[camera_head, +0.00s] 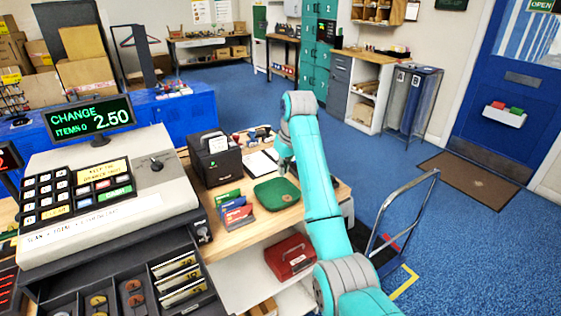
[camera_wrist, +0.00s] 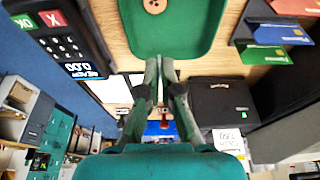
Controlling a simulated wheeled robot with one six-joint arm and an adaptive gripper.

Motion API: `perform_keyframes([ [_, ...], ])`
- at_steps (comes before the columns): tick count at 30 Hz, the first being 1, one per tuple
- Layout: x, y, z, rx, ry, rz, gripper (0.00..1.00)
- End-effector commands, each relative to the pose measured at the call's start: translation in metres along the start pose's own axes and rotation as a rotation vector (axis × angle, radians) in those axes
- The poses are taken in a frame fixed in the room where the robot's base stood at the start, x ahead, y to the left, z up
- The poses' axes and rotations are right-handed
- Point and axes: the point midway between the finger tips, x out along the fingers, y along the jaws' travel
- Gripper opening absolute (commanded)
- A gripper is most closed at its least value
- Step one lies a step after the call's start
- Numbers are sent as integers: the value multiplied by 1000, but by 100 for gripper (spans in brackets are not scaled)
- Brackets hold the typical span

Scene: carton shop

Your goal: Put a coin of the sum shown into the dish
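The till display (camera_head: 91,117) reads CHANGE and 2.50. Below it, the open cash drawer (camera_head: 118,268) has compartments with gold and copper coins (camera_head: 133,291) and upright notes. The green dish (camera_head: 277,194) lies on the wooden counter; its near part fills the top of the wrist view (camera_wrist: 170,38). A round brown disc with small dark marks (camera_wrist: 154,5) lies in the dish, cut by the picture edge. My gripper (camera_wrist: 161,66) has its fingertips together beside the dish rim, with nothing seen between them. In the head view my arm mostly hides the gripper.
Cards in a rack (camera_head: 235,211) stand left of the dish, with a black box (camera_head: 214,160) behind them. A card reader (camera_wrist: 62,42) shows in the wrist view. A red box (camera_head: 290,257) sits on the shelf below. A trolley stands at right.

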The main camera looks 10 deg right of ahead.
Motion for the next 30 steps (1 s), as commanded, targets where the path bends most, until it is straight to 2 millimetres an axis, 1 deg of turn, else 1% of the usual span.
perform_keyframes([
  [5, 9, 0, 3, 0, -1, 0, 0],
  [18, 50, 0, 16, 1, -1, 0, 0],
  [22, 56, 0, 18, 1, -1, 0, 0],
  [29, 57, 0, 18, 1, 0, 0, 0],
  [30, 57, 0, 18, 1, 0, 0, 10],
])
